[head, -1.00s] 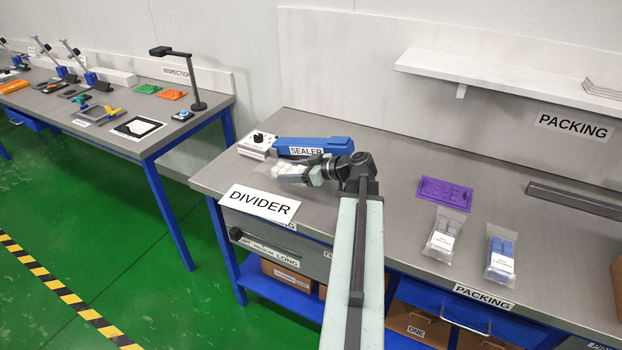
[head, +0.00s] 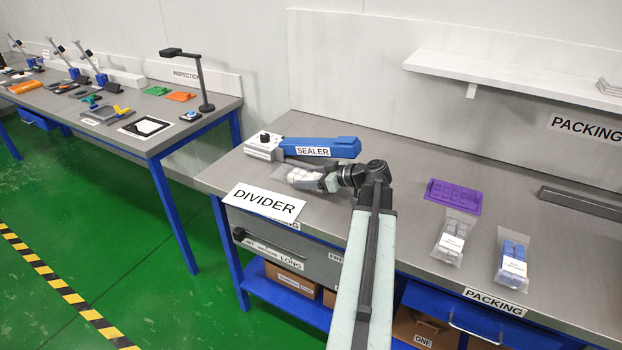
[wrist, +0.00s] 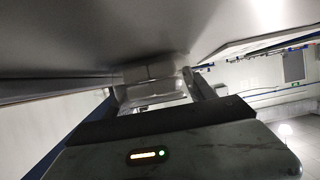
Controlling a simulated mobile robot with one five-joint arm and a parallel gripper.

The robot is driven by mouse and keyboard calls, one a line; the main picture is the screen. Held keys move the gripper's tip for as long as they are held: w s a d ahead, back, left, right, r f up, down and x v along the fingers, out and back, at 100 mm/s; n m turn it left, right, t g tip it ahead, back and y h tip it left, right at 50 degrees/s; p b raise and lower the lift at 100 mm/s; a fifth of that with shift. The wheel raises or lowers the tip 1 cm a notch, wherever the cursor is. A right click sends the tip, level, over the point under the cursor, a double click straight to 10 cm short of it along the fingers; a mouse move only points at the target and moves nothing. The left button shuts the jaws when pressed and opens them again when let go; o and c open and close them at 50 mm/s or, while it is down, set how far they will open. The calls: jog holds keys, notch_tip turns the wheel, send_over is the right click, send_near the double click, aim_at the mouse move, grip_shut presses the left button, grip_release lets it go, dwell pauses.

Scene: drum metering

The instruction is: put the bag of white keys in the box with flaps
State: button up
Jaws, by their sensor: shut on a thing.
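The bag of white keys (head: 302,174) is a clear bag with pale blocks inside, low over the grey bench in front of the blue sealer. My gripper (head: 318,179) is shut on its right end. I cannot tell whether the bag touches the bench. In the wrist view, a pale, blurred part of the bag (wrist: 150,73) shows between the fingers of my gripper (wrist: 155,88). No box with open flaps shows clearly in the present views.
The sealer (head: 318,147) stands just behind the bag. The DIVIDER sign (head: 265,202) is in front. To the right lie a purple tray (head: 454,191), a bag of grey keys (head: 454,237) and a bag of blue keys (head: 513,263). Cardboard boxes (head: 291,279) sit below the bench.

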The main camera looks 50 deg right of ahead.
jog(key=o, duration=1.6)
jog(key=shift+s+r+p, duration=0.25)
jog(key=shift+r+p, duration=0.1)
jog(key=shift+p, duration=0.1)
jog(key=p+v, duration=0.4)
jog(key=v, duration=0.6)
jog(key=shift+s+d+r, duration=0.1)
jog(key=shift+s+d, duration=0.1)
jog(key=shift+s, duration=0.45)
